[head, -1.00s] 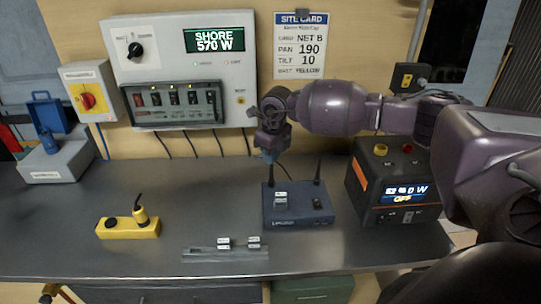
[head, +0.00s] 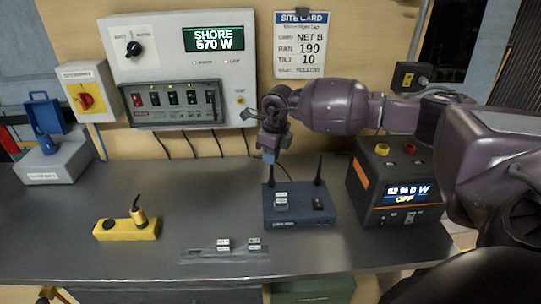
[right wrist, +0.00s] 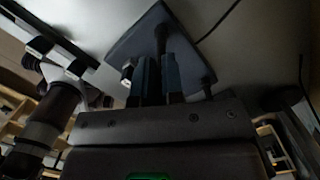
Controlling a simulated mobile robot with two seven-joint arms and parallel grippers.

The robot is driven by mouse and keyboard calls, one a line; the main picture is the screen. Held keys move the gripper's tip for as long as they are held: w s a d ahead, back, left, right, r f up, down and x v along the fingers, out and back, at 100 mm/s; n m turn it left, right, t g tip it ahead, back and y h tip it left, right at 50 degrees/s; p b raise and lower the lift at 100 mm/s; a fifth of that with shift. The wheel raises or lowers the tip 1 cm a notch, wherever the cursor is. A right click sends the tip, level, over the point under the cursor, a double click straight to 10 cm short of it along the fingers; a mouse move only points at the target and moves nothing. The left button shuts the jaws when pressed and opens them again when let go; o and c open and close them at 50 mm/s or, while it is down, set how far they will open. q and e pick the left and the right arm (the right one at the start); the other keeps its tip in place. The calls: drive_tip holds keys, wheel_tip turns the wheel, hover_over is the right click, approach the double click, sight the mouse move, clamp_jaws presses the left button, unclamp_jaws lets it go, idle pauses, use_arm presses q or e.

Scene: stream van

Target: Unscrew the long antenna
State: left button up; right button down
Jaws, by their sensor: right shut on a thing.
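A dark blue box (head: 300,206) with two upright dark antennas stands on the bench. My right gripper (head: 269,157) points down over its back left corner. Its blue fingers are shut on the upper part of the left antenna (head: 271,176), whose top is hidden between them. The lower part still stands at the box. The right antenna (head: 319,171) stands free. In the right wrist view the fingers (right wrist: 160,75) close around the dark antenna (right wrist: 161,38), with the box (right wrist: 145,40) beyond. My left gripper is not in view.
A black and orange power unit (head: 393,185) stands close to the right of the box. A yellow block (head: 127,229) with a short dark stub lies at left. A clear strip (head: 225,256) with small labelled parts lies in front. The bench between is clear.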

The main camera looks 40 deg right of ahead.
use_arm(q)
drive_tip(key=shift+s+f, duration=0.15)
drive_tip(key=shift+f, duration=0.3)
use_arm(e)
drive_tip(key=shift+n, duration=0.9)
drive_tip(key=c, duration=1.3)
unclamp_jaws()
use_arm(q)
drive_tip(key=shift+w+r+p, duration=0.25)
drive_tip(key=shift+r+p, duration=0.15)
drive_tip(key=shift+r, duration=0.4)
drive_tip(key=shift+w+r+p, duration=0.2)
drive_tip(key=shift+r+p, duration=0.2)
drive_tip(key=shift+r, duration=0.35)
use_arm(e)
drive_tip(key=shift+m, duration=2.1)
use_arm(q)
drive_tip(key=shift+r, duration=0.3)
use_arm(e)
drive_tip(key=shift+m, duration=0.3)
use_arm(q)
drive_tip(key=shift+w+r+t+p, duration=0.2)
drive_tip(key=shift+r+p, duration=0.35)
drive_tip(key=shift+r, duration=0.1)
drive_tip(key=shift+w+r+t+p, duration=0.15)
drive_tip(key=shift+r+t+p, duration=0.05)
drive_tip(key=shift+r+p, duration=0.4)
use_arm(e)
drive_tip(key=shift+m+h, duration=0.4)
drive_tip(key=shift+m, duration=1.4)
